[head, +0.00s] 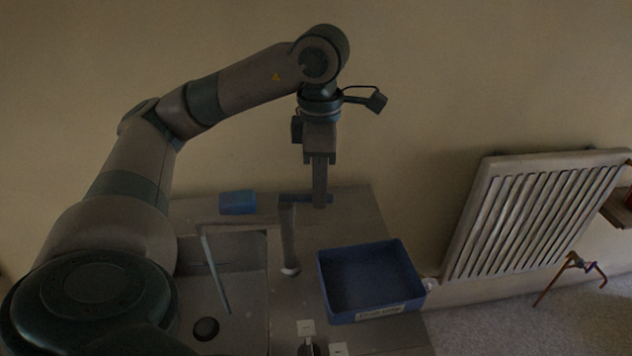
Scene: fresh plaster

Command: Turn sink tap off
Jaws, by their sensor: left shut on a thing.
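The sink tap has a grey upright (289,245) and a spout (238,219) reaching left over the sink basin (195,290). A thin pale stream of water (215,270) runs from the spout end down into the basin, near a dark round drain (206,329). My right gripper is not in view.
A blue block-like item (238,203) stands behind the spout. A blue open tray (372,279) with a label stands right of the tap. Small white tags (306,327) are at the front. A radiator (540,210) and a copper-coloured pipe (572,264) are at the right.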

